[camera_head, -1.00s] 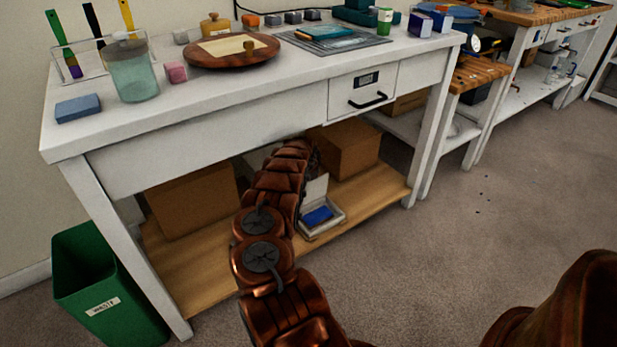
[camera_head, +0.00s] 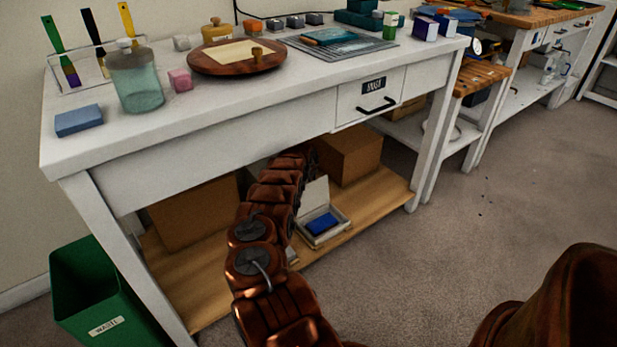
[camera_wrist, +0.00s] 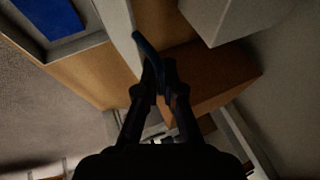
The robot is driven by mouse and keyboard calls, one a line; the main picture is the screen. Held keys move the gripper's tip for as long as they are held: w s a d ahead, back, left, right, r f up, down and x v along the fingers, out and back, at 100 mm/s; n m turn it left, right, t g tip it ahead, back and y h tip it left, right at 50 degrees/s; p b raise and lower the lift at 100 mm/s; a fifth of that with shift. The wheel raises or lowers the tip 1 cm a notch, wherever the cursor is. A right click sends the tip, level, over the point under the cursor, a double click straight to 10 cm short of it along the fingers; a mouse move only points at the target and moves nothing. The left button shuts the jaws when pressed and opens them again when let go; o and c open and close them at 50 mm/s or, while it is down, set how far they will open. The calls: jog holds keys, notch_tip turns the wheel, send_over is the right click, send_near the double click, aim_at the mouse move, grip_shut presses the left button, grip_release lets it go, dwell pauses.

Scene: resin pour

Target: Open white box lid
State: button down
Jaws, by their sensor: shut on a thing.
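The white box (camera_head: 342,232) sits on the wooden lower shelf under the white workbench, with a blue block (camera_head: 321,223) inside. Its lid (camera_head: 314,197) stands raised, roughly upright, at the box's back left side. In the wrist view the box rim (camera_wrist: 88,42) and the blue block (camera_wrist: 48,17) show at the top left. The pale lid (camera_wrist: 118,28) is edge-on beside my gripper (camera_wrist: 152,65). My gripper is shut on the lid at its edge, though the contact is dark. In the head view the gripper is hidden behind my arm and under the bench.
Cardboard boxes stand on the shelf, one at the left (camera_head: 195,212) and one behind the white box (camera_head: 350,152). The bench drawer (camera_head: 368,95) overhangs the shelf. A green waste bin (camera_head: 100,295) stands at the left.

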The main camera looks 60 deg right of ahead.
jog(key=shift+a, duration=0.1)
jog(key=c, duration=1.3)
grip_release()
jog(key=shift+f, duration=0.1)
